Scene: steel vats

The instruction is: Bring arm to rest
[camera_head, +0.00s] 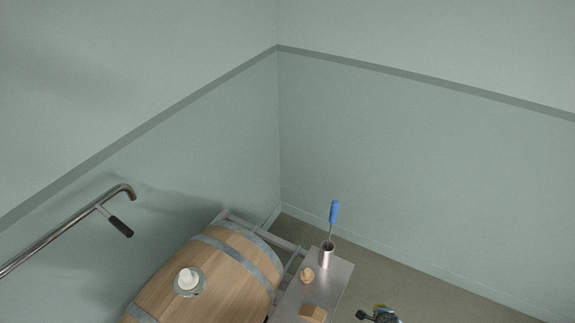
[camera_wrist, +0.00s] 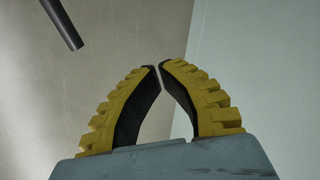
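My gripper (camera_wrist: 159,67) fills the lower middle of the wrist view. Its two yellow fingers with black pads curve in towards each other, and their tips almost meet with a thin gap at the top. Nothing is seen between the fingers. In the head view, a small part at the bottom edge (camera_head: 380,314), right of the steel shelf, looks like part of my arm or gripper; most of it is cut off by the frame. It is apart from the things on the shelf.
A wooden barrel (camera_head: 232,262) with a white bung (camera_head: 188,278) lies on a metal rack. The steel shelf (camera_head: 336,282) holds a cup (camera_head: 327,256) with a blue-handled tool (camera_head: 334,212) and two small wooden pieces. A pipe with a black handle (camera_head: 121,227) runs along the left wall.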

